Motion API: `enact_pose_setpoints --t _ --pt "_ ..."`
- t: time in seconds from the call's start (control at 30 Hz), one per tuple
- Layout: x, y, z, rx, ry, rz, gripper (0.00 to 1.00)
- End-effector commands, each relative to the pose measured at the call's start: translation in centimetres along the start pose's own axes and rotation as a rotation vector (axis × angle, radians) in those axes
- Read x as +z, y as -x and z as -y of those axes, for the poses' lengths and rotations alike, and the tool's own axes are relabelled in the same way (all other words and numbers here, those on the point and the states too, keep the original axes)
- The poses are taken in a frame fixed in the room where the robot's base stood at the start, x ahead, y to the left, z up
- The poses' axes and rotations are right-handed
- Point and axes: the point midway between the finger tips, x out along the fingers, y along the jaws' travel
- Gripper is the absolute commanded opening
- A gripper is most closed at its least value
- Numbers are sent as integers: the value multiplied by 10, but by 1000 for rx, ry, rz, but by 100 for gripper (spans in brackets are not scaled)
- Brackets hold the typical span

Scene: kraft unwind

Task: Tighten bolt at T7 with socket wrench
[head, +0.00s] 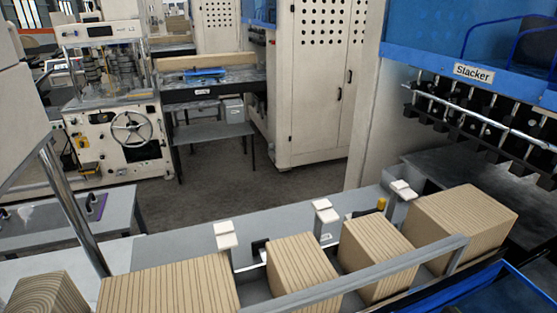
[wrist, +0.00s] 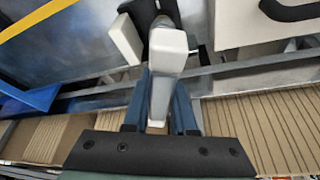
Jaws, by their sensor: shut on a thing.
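My gripper (wrist: 163,95) shows in the wrist view, with two blue fingers shut on a pale grey, post-like piece with a squared, lighter head (wrist: 168,50). I cannot tell whether this piece is the socket wrench. It resembles the white-capped posts (head: 224,235) along the line in the head view. My gripper does not show in the head view. No label T7 can be read, and I cannot make out a bolt or a socket wrench for certain.
Brown ribbed stacks (head: 300,270) sit along a grey conveyor with a slanted rail (head: 370,280). A bench with a blue object (head: 205,72) and a machine with a handwheel (head: 132,128) stand behind. Open floor (head: 235,185) lies between.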

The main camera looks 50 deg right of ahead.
Motion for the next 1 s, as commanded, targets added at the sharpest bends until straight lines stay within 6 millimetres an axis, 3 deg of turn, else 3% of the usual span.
enact_pose_setpoints --t 1.0 --pt "2 -7 0 -1 0 -2 0"
